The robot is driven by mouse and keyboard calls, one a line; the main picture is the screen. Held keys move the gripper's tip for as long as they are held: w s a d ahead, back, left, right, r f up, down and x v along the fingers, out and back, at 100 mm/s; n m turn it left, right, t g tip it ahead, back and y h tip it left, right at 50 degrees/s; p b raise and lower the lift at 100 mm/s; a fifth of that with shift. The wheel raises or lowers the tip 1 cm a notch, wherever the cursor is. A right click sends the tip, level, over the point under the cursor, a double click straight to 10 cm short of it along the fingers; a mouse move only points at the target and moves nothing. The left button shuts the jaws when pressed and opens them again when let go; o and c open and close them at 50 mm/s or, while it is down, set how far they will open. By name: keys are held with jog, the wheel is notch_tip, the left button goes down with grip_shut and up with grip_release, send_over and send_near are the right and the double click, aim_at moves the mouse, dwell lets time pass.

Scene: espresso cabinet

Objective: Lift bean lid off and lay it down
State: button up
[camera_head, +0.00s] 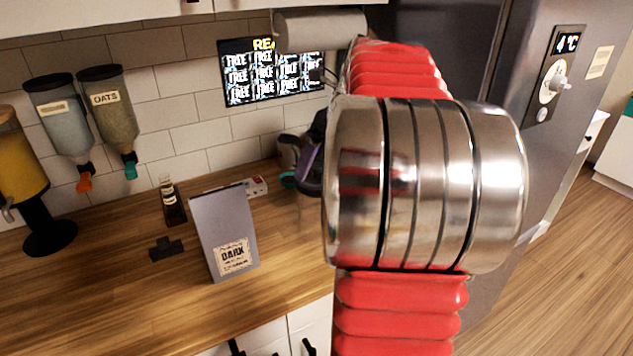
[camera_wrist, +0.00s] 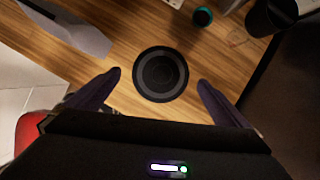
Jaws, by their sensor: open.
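A round dark disc (camera_wrist: 161,74) with a black rim and grey middle, which looks like the bean lid, shows in the wrist view over the wooden counter. I cannot tell whether it lies on the counter or tops a container. My gripper (camera_wrist: 159,80) is open, with its two dark purple fingers to the left and right of the disc and apart from it. In the head view the purple end of my gripper (camera_head: 313,168) is partly seen behind my arm, low over the counter. My arm hides the disc there.
A grey box marked DARK (camera_head: 224,232) stands on the counter (camera_head: 110,297), with a dark bottle (camera_head: 172,200) behind it. Dispensers (camera_head: 105,105) are at left, a fridge (camera_head: 535,150) at right. A teal-topped item (camera_wrist: 203,16) and black container (camera_wrist: 270,15) lie beyond the disc.

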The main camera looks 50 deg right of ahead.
aim_at(319, 165)
jog(key=shift+x, duration=2.55)
jog(key=shift+d, duration=0.15)
jog(key=shift+c, duration=0.5)
jog(key=c, duration=0.9)
jog(key=shift+r, duration=0.1)
notch_tip(319, 165, up, 10)
jog(key=shift+f, duration=0.1)
